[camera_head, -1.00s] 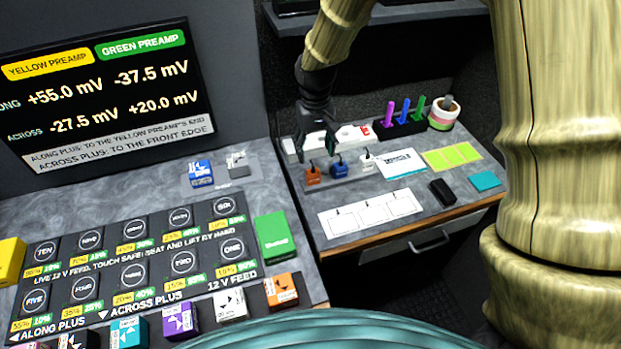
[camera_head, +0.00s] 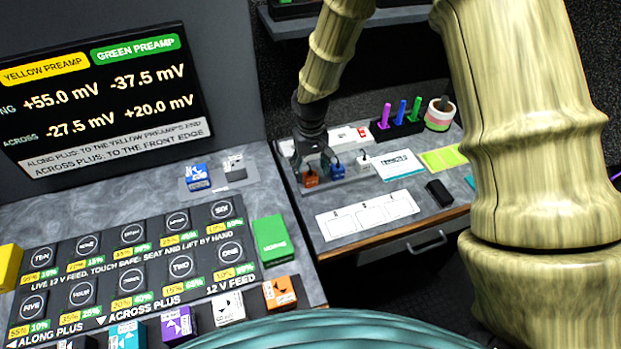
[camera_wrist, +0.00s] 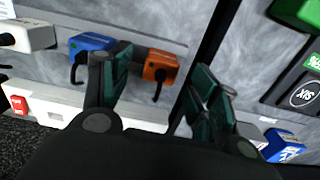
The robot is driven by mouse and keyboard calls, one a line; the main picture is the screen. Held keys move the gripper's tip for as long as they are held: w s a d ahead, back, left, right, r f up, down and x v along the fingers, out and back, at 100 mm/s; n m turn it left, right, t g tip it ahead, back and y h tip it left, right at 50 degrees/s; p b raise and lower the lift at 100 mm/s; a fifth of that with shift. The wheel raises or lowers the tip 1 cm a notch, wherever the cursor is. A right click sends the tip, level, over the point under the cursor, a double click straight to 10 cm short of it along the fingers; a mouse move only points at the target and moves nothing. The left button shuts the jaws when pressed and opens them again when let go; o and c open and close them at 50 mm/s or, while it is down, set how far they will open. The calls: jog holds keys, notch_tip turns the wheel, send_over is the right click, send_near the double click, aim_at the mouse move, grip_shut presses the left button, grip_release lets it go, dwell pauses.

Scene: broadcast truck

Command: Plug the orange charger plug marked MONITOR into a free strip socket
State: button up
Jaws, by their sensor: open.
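The orange plug (camera_head: 310,180) sits at the left end of a row of plugs on a grey holder on the right-hand desk. In the wrist view the orange plug (camera_wrist: 160,67) shows between my open fingers, with a dark cord. My gripper (camera_head: 313,166) is just above it, pointing down; the fingertips (camera_wrist: 157,68) straddle it in the picture, but I cannot tell if they touch it. The white power strip (camera_head: 345,136) lies behind, with a red switch (camera_wrist: 18,104). Its sockets are mostly hidden by my gripper. The MONITOR marking is not readable.
A blue plug (camera_head: 338,171) and a white plug (camera_head: 365,162) stand close right of the orange one. A white card (camera_head: 400,164) and a three-box sheet (camera_head: 367,213) lie nearby. Coloured pegs (camera_head: 401,112) and a tape roll (camera_head: 440,113) stand at the back.

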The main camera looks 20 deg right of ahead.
aim_at(311, 174)
jog(key=shift+w+f+p, duration=0.1)
jog(key=shift+f+p, duration=0.5)
jog(key=shift+f, duration=1.5)
jog(key=shift+c, duration=0.4)
jog(key=c, duration=1.1)
